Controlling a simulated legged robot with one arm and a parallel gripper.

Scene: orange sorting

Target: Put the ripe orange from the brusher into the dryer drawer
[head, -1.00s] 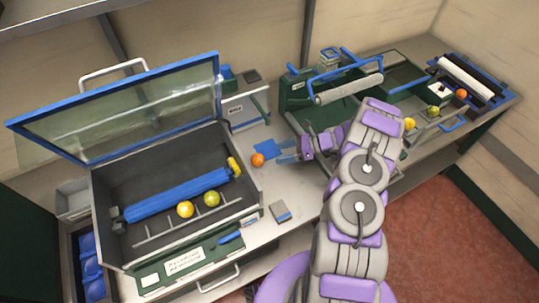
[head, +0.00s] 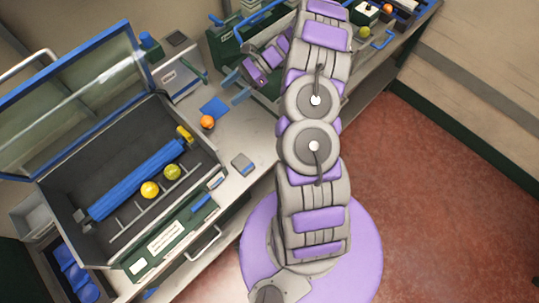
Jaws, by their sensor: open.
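An orange fruit (head: 207,122) lies on the bench beside a blue square pad (head: 214,107). My gripper (head: 236,86) is open and empty, up and to the right of this orange and apart from it. An open-lidded box with a blue roller (head: 140,180), which looks like the brusher, stands at left. Inside it are a yellow fruit (head: 150,190) and a green fruit (head: 172,172). A green machine (head: 228,45) stands behind my gripper, partly hidden by my arm. I cannot tell which part is the dryer drawer.
The brusher's clear lid (head: 65,95) stands raised. A small grey block (head: 243,163) lies on the bench. At the far right are another green fruit (head: 363,32) and another orange fruit (head: 387,8).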

